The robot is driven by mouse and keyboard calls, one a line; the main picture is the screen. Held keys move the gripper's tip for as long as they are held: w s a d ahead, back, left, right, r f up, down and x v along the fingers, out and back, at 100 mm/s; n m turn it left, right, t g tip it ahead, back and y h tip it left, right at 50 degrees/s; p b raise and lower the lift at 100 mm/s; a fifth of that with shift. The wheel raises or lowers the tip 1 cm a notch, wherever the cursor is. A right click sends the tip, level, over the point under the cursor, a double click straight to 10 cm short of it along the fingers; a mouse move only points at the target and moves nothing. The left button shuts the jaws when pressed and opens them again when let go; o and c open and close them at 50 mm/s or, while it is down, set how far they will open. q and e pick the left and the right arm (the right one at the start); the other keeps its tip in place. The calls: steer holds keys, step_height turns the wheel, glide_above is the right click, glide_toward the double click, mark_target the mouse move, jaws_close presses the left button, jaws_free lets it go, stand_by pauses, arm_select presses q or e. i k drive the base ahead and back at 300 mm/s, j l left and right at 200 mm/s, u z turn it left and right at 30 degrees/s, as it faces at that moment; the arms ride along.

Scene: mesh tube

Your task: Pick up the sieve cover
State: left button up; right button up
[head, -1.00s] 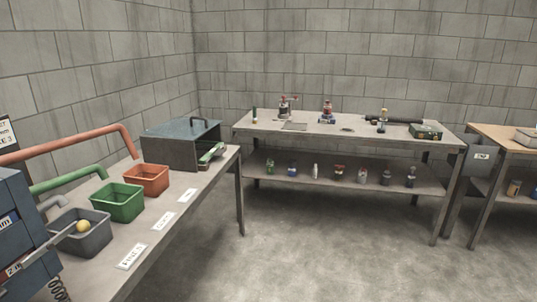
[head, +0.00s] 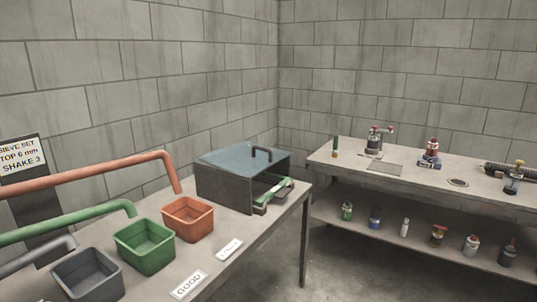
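The likely sieve cover is a dark grey box-shaped cover (head: 224,187) with a bluish, glassy top (head: 232,157) and a dark bar handle (head: 262,151). It stands upright at the far end of the left table, near the wall corner. Its right end looks open, and a green and grey part (head: 272,193) sticks out of it; the rest of that part is hidden. Neither of my grippers is in view.
Orange (head: 188,217), green (head: 145,246) and grey (head: 88,275) bins stand along the left table (head: 236,262), below pipes of matching colours. Flat labels lie in front. A second workbench (head: 402,172) with small items stands at right. Floor shows between the tables.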

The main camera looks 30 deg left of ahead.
mark_target(244, 158)
steer(key=i+u, duration=0.2)
steer(key=i, duration=0.35)
steer(key=i+l+u, duration=0.2)
steer(key=i, duration=0.3)
steer(key=i+l+u, duration=0.15)
steer(key=i+u, duration=0.25)
steer(key=i+l+u, duration=0.35)
steer(key=k+j, duration=0.05)
steer(key=k, duration=0.05)
